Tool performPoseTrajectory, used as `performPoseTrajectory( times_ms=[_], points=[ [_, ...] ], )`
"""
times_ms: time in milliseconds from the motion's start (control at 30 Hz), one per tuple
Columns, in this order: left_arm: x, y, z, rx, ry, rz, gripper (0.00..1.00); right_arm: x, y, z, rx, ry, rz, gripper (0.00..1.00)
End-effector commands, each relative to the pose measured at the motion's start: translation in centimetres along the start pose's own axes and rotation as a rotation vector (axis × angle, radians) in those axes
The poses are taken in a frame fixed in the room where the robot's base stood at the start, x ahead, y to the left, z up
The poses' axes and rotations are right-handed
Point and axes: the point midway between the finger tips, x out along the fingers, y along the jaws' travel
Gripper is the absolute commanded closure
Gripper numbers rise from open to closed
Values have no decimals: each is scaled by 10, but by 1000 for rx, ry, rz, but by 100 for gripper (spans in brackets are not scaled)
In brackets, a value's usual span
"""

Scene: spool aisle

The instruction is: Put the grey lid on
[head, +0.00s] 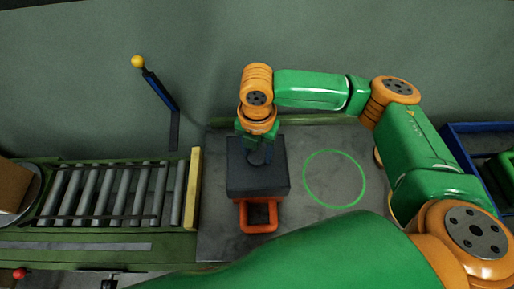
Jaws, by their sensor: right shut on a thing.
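A dark grey square block-like piece (238,184), which looks like the grey lid, is at the middle of the worktop. My right gripper (260,155) points down at its top and is shut on it, near the middle; the fingertips are partly hidden. An orange open-framed part (258,228) juts out from under its near side. I cannot tell whether the lid rests on something or is held just above it, as its underside is hidden. My left gripper is not in view.
A green ring (334,178) is marked on the grey worktop (222,235), with clear surface inside. A roller conveyor (110,195) with a yellow end bar (192,188) lies left. A yellow-knobbed lever (155,85) stands behind. A blue bin (470,130) is at far right.

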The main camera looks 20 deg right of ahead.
Motion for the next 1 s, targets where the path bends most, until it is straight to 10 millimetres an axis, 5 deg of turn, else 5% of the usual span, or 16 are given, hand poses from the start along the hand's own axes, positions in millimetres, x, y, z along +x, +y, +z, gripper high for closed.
performPoseTrajectory(
  times_ms=[1000],
  points=[
    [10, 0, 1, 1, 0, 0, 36, 26, 0, 0, 0, -1, 0, 100]
  ],
)
